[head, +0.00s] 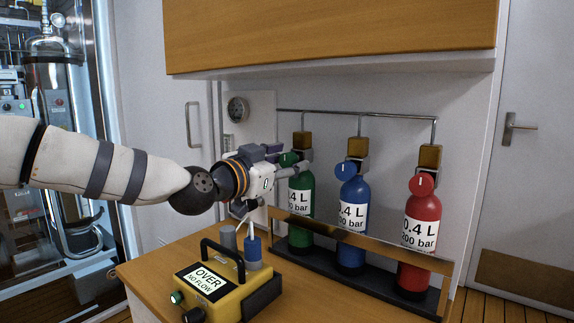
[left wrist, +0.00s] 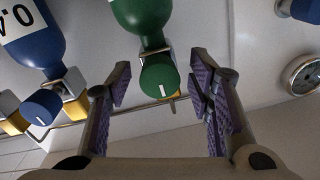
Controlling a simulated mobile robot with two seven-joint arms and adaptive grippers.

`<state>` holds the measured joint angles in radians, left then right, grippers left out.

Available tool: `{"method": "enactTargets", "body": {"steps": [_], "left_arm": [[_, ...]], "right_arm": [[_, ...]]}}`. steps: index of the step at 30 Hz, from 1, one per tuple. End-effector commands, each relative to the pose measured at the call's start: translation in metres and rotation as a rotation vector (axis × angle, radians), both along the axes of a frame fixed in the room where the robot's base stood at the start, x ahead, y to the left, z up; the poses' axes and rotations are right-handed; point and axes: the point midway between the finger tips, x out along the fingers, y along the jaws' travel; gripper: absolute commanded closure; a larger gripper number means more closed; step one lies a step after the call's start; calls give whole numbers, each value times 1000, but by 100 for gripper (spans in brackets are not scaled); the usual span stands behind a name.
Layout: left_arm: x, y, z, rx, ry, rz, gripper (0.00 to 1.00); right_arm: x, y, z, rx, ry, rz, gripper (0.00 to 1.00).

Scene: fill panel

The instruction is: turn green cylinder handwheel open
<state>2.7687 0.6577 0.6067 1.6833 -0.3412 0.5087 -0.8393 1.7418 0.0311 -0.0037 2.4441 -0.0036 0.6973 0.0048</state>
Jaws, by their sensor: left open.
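The green cylinder (head: 301,232) stands upright in the rack, leftmost of three. Its round green handwheel (head: 288,159) is partly hidden by my left gripper (head: 301,161) in the head view. In the left wrist view, which is upside down, the green handwheel (left wrist: 159,77) shows a short white mark, and the green cylinder body (left wrist: 142,14) is above it. My left gripper (left wrist: 160,84) is open there, with purple-padded fingers on either side of the handwheel. Gaps show on both sides, so neither finger visibly touches it. My right gripper is not in view.
A blue cylinder (head: 352,226) and a red cylinder (head: 421,236) stand right of the green one behind a wooden rail (head: 350,238). A yellow flow device (head: 209,287) sits in front on the bench. A gauge (head: 237,109) is on the back panel. A cabinet (head: 330,35) overhangs.

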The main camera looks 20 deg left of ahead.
Motion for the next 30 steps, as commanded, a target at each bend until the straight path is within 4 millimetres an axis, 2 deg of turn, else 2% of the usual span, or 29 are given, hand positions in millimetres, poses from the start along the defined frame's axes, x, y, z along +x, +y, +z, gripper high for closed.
{"method": "enactTargets", "body": {"steps": [8,14,23,30], "left_arm": [[2,-1,0,0,0,0,55],[2,-1,0,0,0,0,100],[2,0,1,-19,7,1,100],[2,0,3,-133,45,1,100]], "right_arm": [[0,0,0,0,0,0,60],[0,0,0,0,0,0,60],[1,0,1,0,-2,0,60],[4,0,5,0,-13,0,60]]}}
